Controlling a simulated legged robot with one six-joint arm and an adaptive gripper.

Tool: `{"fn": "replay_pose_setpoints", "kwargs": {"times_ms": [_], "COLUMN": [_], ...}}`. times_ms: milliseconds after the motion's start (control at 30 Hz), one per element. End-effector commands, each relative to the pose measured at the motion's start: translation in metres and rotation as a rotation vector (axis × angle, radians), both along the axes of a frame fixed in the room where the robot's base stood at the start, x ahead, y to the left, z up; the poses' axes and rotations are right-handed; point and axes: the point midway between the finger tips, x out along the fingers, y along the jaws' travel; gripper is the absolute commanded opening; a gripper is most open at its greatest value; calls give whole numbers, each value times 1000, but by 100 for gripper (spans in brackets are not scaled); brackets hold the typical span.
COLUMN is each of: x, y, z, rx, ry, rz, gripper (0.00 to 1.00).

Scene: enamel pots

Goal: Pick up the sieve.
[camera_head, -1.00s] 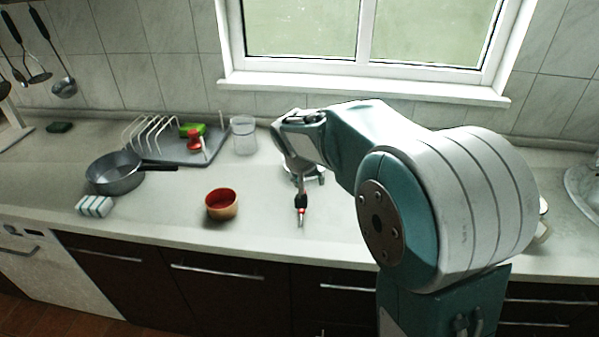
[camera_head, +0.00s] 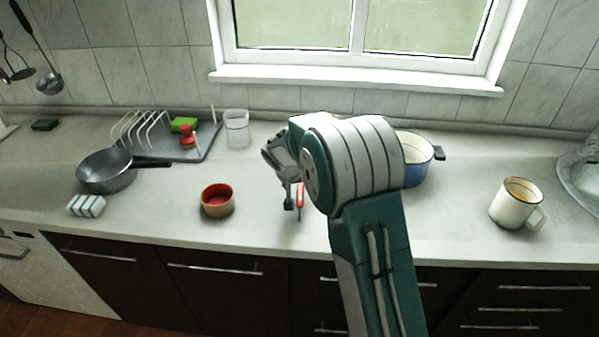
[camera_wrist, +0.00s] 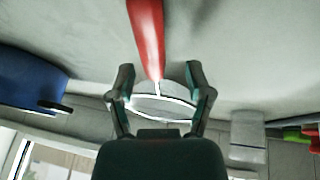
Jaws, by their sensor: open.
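The sieve lies on the worktop, mostly hidden by my arm in the head view, where its red handle (camera_head: 300,195) shows. In the wrist view its red handle (camera_wrist: 147,35) runs up from a thin metal neck, and its pale round rim (camera_wrist: 165,103) shows between and beyond my fingers. My gripper (camera_wrist: 160,78) is open, one finger on each side of the neck. I cannot tell whether either finger touches it. In the head view my gripper (camera_head: 289,198) is beside the handle, low over the worktop.
A blue pot (camera_head: 416,172) stands right of my arm, a white mug (camera_head: 512,207) farther right. A red-and-tan bowl (camera_head: 218,203) is left of the handle. A clear container (camera_head: 236,130), dish rack (camera_head: 165,148), pan (camera_head: 105,178) and striped sponge (camera_head: 86,206) lie farther left.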

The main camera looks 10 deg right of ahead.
Motion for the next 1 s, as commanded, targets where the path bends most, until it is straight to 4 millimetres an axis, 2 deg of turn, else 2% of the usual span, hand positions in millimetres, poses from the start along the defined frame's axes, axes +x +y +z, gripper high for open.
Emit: {"fn": "replay_pose_setpoints", "kwargs": {"times_ms": [133, 400, 467, 500, 533, 567, 1000], "x": [6, 7, 7, 7, 7, 7, 7], "y": [-7, -6, -6, -6, -6, -6, -6], "z": [-16, -18, -18, -18, -18, -18, -17], "rx": [2, 1, 0, 0, 0, 0, 0], "ry": [-1, -2, -1, -1, -1, -1, 0], "rz": [-1, -1, -1, -1, -1, -1, -1], "gripper": [66, 66, 39, 21, 8, 0, 0]}}
